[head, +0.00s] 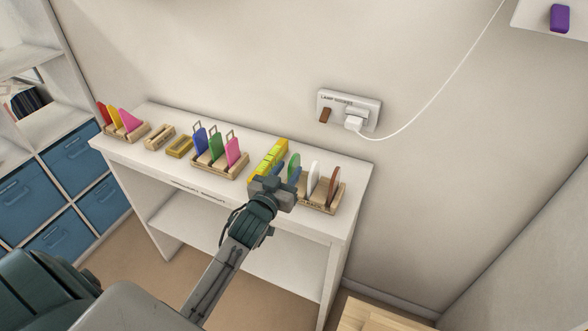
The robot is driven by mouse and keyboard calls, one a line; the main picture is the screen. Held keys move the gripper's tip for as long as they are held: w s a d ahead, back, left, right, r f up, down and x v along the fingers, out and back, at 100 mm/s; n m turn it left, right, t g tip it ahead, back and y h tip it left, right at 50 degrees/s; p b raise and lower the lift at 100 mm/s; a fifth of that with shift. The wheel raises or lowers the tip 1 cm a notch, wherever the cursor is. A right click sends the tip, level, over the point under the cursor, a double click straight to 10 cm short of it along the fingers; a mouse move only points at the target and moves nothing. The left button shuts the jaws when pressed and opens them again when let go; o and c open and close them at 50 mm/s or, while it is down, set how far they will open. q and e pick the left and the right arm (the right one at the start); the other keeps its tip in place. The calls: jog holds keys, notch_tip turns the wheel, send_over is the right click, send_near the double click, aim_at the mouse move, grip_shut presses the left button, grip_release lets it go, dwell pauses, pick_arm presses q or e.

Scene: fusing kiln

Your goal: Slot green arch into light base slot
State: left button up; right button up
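A green rounded arch piece (293,166) stands upright at the left end of the right wooden rack (326,207), beside a white piece (314,178) and a brown piece (334,184). A blue piece (278,169) shows just left of it. My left gripper (280,180) is at the front of these pieces; its body hides their lower parts, and I cannot tell whether its fingers touch one. A light wooden base with a slot (159,137) lies on the left half of the table, next to a darker yellowish base (179,147). My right gripper is not in view.
On the white table (345,168), a middle rack (209,161) holds blue, green and pink pieces with frames. A left rack (134,133) holds red, yellow and pink pieces. A wall socket (348,111) is behind.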

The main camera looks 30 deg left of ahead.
aim_at(296, 154)
pick_arm(q)
jog(key=shift+w+a, duration=0.1)
jog(key=shift+w, duration=0.85)
jog(key=w+p, duration=0.1)
jog(key=w, duration=0.1)
jog(key=w+a+p, duration=0.1)
jog(key=w+p, duration=0.1)
jog(key=shift+w, duration=0.25)
jog(key=shift+w+f, duration=0.2)
jog(key=shift+w, duration=0.15)
jog(key=shift+s, duration=0.1)
grip_shut()
